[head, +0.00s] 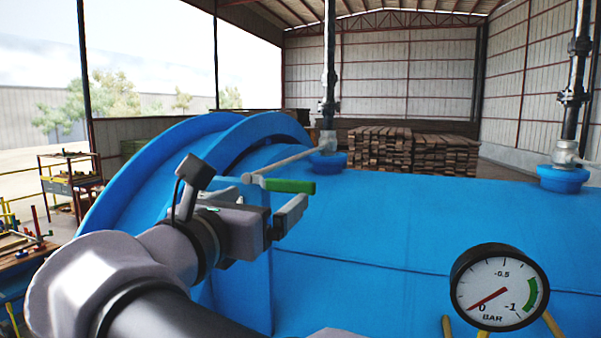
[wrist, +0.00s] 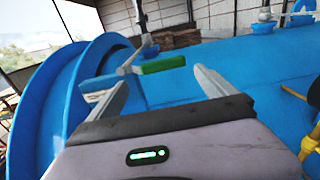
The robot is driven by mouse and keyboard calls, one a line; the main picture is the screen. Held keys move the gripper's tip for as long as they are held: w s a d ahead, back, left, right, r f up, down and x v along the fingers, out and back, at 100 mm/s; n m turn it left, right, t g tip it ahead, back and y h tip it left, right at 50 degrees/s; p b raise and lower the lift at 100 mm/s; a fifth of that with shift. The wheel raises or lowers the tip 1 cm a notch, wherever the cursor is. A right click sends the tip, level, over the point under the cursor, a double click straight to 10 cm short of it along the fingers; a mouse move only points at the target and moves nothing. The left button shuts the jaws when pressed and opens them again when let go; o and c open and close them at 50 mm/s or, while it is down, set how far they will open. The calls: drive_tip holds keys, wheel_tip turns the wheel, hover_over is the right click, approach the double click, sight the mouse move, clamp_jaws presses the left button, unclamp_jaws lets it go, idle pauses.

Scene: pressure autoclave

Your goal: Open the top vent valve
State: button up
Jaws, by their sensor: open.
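The top vent valve (head: 327,143) stands on a blue flanged base on top of the blue autoclave, below a dark vertical pipe. A long pale lever (head: 290,159) runs from it toward me, ending near a bar with a bright green grip (head: 290,186) on its right side. The wrist view shows the green grip (wrist: 163,64) just beyond my fingertips, across the gap between them. My gripper (head: 276,196) is open and empty, close to the grip on the near side. I cannot tell whether a finger touches it.
A pressure gauge (head: 500,287) stands at the lower right. A second pipe with a blue base (head: 563,178) rises at the right. Stacked timber (head: 380,150) lies behind the autoclave, and a raised blue ring (head: 165,150) is left of the lever.

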sight(296, 181)
drive_tip(key=p+x, duration=0.2)
drive_tip(key=x, duration=1)
drive_tip(key=shift+w+d+p, duration=0.2)
drive_tip(key=shift+d+p, duration=0.1)
drive_tip(key=shift+w+d, duration=0.2)
drive_tip(key=shift+w, duration=0.15)
drive_tip(key=shift+s, duration=0.15)
